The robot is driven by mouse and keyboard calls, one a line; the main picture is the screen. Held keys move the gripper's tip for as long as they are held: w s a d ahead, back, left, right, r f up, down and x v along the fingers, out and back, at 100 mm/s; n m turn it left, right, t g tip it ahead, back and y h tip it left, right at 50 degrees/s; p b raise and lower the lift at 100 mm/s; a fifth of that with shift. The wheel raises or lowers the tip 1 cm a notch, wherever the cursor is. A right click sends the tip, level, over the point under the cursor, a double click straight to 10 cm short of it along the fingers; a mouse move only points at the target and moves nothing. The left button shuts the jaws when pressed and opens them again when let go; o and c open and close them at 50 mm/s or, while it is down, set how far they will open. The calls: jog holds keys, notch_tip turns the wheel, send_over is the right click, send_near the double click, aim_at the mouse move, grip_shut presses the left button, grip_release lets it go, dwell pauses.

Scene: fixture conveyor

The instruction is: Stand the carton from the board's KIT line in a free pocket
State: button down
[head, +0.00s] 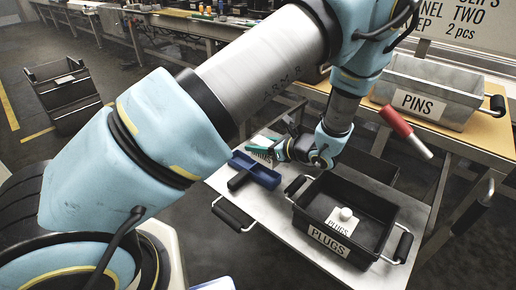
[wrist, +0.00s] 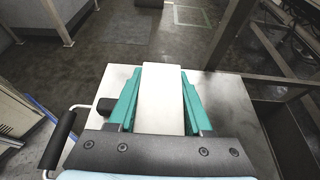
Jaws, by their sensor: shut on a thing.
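My gripper (wrist: 164,82) has its two teal fingers on either side of a plain white carton (wrist: 167,112) and is shut on it in the wrist view. The carton extends forward past the fingertips; no print shows on the face I see. In the head view my gripper (head: 272,150) is over the far left part of the light tabletop, near a blue tray (head: 266,175); the carton is hardly readable there. I cannot make out any pockets.
A black PLUGS bin (head: 386,237) holds a white PLUGS-labelled piece with a round knob. A grey PINS bin (head: 455,85) stands on the bench at right. A red-handled object (head: 397,121) sticks out near it. The tabletop has black side handles (head: 234,216).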

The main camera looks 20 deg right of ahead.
aim_at(258, 164)
jog(key=shift+r, duration=0.15)
jog(key=shift+f+b, duration=1.8)
jog(key=shift+f, duration=1.7)
jog(key=shift+f+b, duration=0.35)
jog(key=shift+f, duration=0.25)
jog(key=shift+c, duration=1.2)
grip_release()
notch_tip(258, 164, up, 10)
jog(key=shift+p, duration=0.55)
